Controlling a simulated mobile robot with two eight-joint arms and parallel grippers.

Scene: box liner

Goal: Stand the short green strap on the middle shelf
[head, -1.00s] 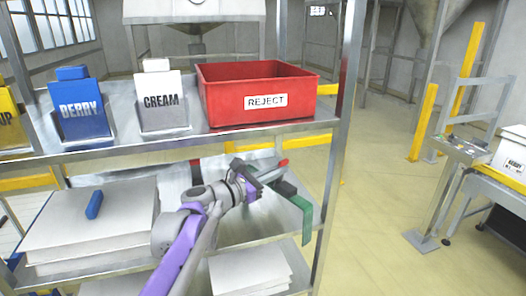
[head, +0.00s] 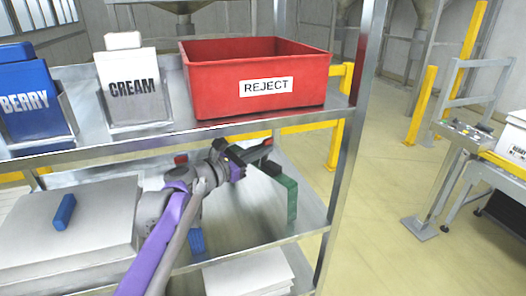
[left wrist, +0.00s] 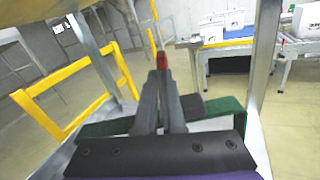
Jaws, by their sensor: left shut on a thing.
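The short green strap (head: 288,193) is bent, with a leg pointing down. It is at the right end of the middle shelf (head: 245,217), under the red bin. My left gripper (head: 252,160) is shut on the strap near its top. In the left wrist view the fingers (left wrist: 162,92) come together, with the green strap (left wrist: 226,106) showing to both sides and a red bit at their far end. The strap's leg looks upright; I cannot tell whether its lower end touches the shelf. My right gripper is not in view.
The red REJECT bin (head: 210,92) stands on the shelf above, beside the CREAM holder (head: 134,88). White sheets (head: 105,235) with a blue piece (head: 64,211) fill the middle shelf's left. A metal post (head: 345,180) stands at the right. Bare shelf surrounds the strap.

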